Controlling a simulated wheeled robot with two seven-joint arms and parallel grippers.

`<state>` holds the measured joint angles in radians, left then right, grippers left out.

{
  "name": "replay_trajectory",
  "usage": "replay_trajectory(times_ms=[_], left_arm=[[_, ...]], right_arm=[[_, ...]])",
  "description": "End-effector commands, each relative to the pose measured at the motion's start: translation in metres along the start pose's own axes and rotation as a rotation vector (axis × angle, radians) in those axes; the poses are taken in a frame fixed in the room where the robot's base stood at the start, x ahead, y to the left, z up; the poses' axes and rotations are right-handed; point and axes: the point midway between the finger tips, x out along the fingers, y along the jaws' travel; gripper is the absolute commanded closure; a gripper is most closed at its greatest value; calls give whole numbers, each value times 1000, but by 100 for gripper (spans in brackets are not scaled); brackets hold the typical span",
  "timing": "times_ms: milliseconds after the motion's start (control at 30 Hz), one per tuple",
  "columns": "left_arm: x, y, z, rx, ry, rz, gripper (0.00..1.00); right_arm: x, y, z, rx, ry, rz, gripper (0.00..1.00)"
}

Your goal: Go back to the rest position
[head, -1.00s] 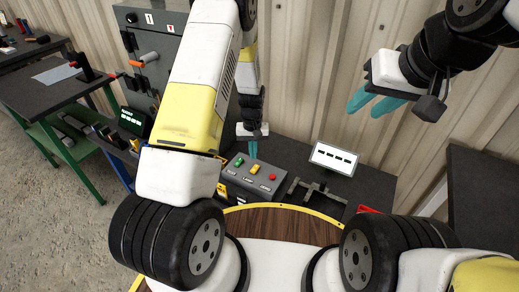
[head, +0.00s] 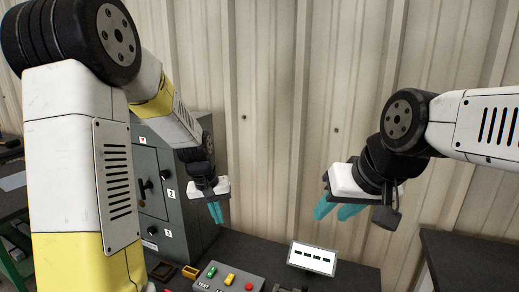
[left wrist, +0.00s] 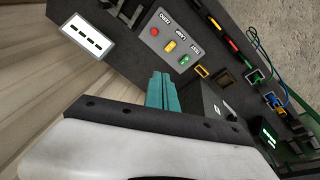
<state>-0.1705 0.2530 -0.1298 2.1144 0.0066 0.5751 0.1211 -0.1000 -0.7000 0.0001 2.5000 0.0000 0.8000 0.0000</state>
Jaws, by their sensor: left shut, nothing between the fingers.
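My left gripper (head: 216,213) hangs in the air in front of the wall, just right of the grey cabinet and above the bench. Its teal fingers are together and empty, as the left wrist view (left wrist: 162,92) also shows. My right gripper (head: 334,210) is raised at the right, above the small display. Its teal fingers are apart, with nothing visible between them. Both grippers point downward and touch nothing that I can see.
The grey cabinet (head: 177,222) has knobs and labels 1, 2 and 3. A button box (head: 217,285) and a white display (head: 312,258) stand on the dark bench (head: 352,276). A dark table (head: 465,262) is at the right. The corrugated wall (head: 270,110) closes the back.

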Motion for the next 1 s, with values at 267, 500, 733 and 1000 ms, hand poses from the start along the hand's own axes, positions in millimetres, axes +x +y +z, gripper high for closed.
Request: replay_trajectory(times_ms=[267,500,733,1000], left_arm=[[-103,1,45,51,122,55,100],[-165,-3,101,104,227,76,100],[-195,-8,149,148,308,74,100],[-202,-10,169,167,338,68,100]], right_arm=[[0,0,0,0,0,0,64],[0,0,0,0,0,0,64],[0,0,0,0,0,0,64],[0,0,0,0,0,0,64]])
